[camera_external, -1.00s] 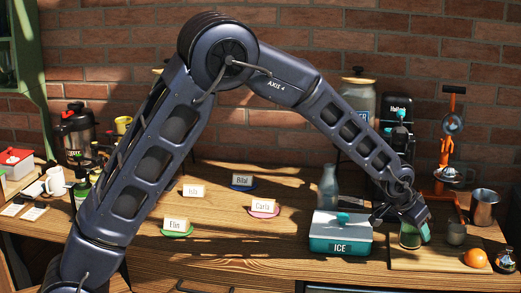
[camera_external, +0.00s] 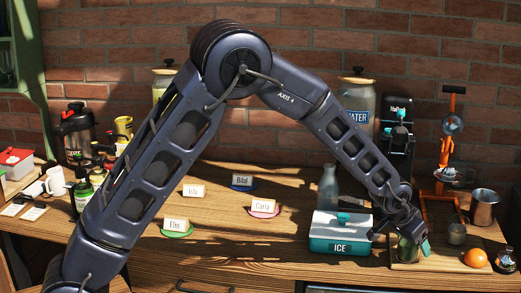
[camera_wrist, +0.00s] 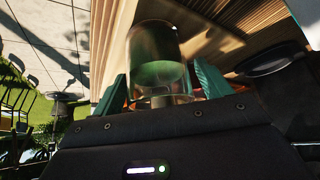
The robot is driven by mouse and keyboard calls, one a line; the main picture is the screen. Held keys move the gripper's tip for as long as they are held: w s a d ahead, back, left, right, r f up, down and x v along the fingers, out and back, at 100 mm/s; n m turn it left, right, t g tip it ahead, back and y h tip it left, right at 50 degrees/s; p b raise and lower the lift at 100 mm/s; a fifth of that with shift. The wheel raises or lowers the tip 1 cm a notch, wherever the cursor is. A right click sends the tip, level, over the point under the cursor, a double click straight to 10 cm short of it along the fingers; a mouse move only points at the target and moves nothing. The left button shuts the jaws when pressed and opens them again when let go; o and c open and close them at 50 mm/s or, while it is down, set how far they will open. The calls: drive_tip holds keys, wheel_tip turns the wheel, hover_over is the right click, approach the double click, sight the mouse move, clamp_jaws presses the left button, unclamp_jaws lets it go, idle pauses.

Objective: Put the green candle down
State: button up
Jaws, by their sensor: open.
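The green candle (camera_external: 407,250), a glass with green in it, is at the left part of the wooden board (camera_external: 440,262), just right of the ice box; it looks upright with its base at the board. My gripper (camera_external: 413,243) is around it, open, with a teal finger showing on its right side. In the wrist view the candle (camera_wrist: 158,73) lies between the two teal fingertips (camera_wrist: 160,88). Whether a finger still touches the glass cannot be told.
The white and teal ice box (camera_external: 340,236) stands close on the left. A small grey cup (camera_external: 456,233), an orange (camera_external: 475,258) and a small dark bottle (camera_external: 505,261) are to the right. A metal pitcher (camera_external: 484,207) and an orange press (camera_external: 447,180) stand behind.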

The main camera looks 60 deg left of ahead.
drive_tip(key=shift+s+r, duration=0.2)
drive_tip(key=shift+r, duration=0.25)
drive_tip(key=d+v, duration=0.1)
drive_tip(key=v, duration=1)
drive_tip(key=s+a+r, duration=0.4)
drive_tip(key=s+r, duration=0.1)
drive_tip(key=s, duration=0.3)
drive_tip(key=s+a+r+g, duration=0.1)
drive_tip(key=s+a+r, duration=0.4)
drive_tip(key=s, duration=0.3)
drive_tip(key=s+a+r, duration=0.4)
drive_tip(key=s, duration=0.3)
drive_tip(key=s+a, duration=0.2)
drive_tip(key=s, duration=1.1)
drive_tip(key=s+a+n+g, duration=0.1)
drive_tip(key=s+a, duration=0.1)
drive_tip(key=s, duration=1.1)
drive_tip(key=shift+a+y, duration=0.3)
drive_tip(key=shift+a, duration=0.05)
